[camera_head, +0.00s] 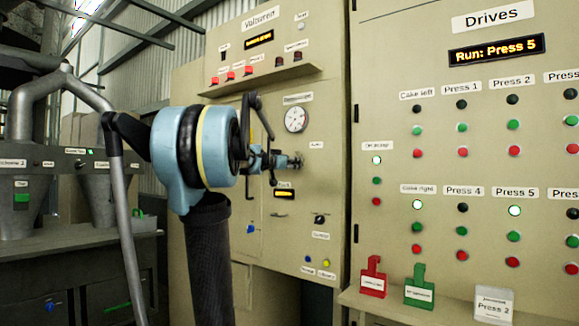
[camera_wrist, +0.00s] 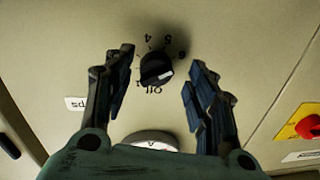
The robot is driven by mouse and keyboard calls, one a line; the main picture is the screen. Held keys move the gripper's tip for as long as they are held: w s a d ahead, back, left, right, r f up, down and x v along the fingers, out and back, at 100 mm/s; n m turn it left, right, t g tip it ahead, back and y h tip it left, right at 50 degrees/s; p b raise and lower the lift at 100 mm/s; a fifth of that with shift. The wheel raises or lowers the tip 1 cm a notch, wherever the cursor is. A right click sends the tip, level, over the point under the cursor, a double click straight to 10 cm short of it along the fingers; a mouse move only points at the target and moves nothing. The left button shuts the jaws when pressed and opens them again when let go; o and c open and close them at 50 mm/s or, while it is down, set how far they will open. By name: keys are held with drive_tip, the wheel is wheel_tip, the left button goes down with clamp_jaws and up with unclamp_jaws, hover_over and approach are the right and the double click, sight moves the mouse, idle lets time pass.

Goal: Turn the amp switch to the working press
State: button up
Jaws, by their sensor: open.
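The amp switch (camera_wrist: 155,67) is a round black knob with a white pointer mark, on the beige panel in the wrist view. Upside-down marks around it include 4, 5, 6 and Off. Its white mark faces the lower right of the picture, between the 6 and Off marks. My gripper (camera_wrist: 163,61) is open, with one finger on each side of the knob and gaps to both. In the head view my gripper (camera_head: 276,161) is at the panel below the round gauge (camera_head: 296,119). The drives display (camera_head: 497,50) reads "Run: Press 5".
The gauge rim (camera_wrist: 152,141) shows below the knob in the wrist view. A red knob on a yellow plate (camera_wrist: 309,127) is at the right. In the head view, a ledge (camera_head: 400,303) holds red, green and white tags. White lamps are lit, including Press 5 (camera_head: 515,210).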

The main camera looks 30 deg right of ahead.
drive_tip(key=v, duration=1.1)
drive_tip(key=shift+f, duration=0.1)
drive_tip(key=shift+a, duration=0.1)
drive_tip(key=s+a+g, duration=0.1)
drive_tip(key=a, duration=0.4)
drive_tip(key=x, duration=1.7)
drive_tip(key=shift+s+d+r+n, duration=0.25)
drive_tip(key=shift+r+n, duration=0.15)
drive_tip(key=c, duration=1)
